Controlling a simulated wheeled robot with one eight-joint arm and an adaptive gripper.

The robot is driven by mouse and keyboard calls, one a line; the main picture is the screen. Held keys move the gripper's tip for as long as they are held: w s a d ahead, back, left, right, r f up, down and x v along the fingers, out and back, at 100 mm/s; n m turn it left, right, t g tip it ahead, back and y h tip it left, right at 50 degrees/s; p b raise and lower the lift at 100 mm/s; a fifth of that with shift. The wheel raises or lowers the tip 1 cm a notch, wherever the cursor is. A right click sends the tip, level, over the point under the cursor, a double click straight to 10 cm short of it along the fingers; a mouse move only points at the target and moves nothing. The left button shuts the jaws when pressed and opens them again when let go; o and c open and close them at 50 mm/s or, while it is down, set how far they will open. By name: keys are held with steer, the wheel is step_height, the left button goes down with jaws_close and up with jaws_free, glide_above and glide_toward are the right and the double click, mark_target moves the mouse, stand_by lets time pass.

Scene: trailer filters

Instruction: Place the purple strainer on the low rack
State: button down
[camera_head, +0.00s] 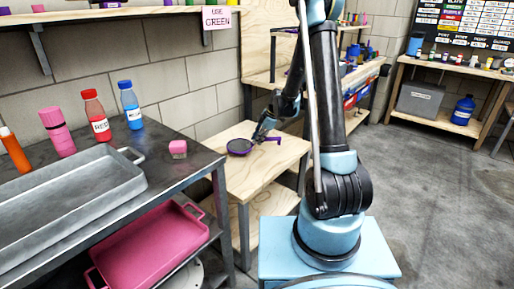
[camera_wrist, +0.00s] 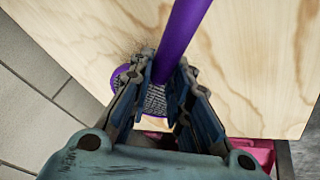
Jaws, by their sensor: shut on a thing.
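The purple strainer (camera_head: 239,148) has a round dark mesh and a purple handle. It is over the top board of the low wooden rack (camera_head: 262,172), left of its middle. My gripper (camera_head: 260,137) is shut on the strainer near where the handle meets the mesh. In the wrist view the purple handle (camera_wrist: 185,28) runs up from between my fingers (camera_wrist: 165,85), and part of the mesh (camera_wrist: 155,98) shows behind them. The pale board (camera_wrist: 255,60) lies beneath. I cannot tell whether the strainer touches the board.
A wall shelf (camera_head: 110,13) with a "USE GREEN" sign (camera_head: 217,17) is above. The rack's near top is bare.

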steer(key=shift+f, duration=2.05)
steer(key=c, duration=1.5)
jaws_free()
steer(key=shift+r, duration=0.1)
